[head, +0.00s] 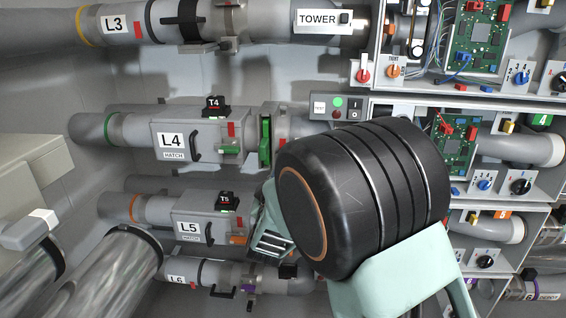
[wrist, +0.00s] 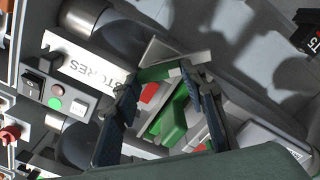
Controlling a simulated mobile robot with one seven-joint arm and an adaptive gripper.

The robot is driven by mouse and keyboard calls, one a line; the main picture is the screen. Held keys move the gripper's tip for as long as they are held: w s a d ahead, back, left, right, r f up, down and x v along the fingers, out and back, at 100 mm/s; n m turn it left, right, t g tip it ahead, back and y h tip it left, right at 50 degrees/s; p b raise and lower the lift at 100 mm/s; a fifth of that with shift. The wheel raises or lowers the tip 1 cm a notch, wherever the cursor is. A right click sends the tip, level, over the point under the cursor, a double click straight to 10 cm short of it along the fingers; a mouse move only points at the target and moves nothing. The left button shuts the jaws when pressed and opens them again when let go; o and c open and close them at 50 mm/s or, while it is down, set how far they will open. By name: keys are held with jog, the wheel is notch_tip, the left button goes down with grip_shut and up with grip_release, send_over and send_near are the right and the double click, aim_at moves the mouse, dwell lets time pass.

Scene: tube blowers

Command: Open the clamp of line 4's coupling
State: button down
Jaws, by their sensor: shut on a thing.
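Line 4's pipe carries the white L4 label (head: 171,140) in the head view. To the label's right is its coupling with a green clamp (head: 265,142), standing upright. In the wrist view, my gripper (wrist: 160,82) has its two dark finger pads set well apart, one on each side of the green clamp (wrist: 174,119). The jaws are shut on the clamp, though the exact contact is hard to make out. A red mark (wrist: 150,92) shows between the fingers. In the head view, my dark arm link hides the fingertips and part of the line right of the coupling.
The L3 pipe (head: 115,26) runs above and the L5 pipe (head: 188,228) below. Control panels with switches and a circuit board (head: 455,140) stand at right. A button box (head: 335,107) sits close to the coupling, and also shows in the wrist view (wrist: 55,95).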

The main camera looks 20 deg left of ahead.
jog(key=shift+a+f+n+p, duration=0.1)
jog(key=shift+n+p, duration=3.1)
jog(key=shift+n, duration=1.2)
jog(key=c, duration=1.2)
grip_release()
jog(key=shift+s, duration=0.1)
jog(key=v, duration=1.2)
jog(key=shift+f, duration=0.1)
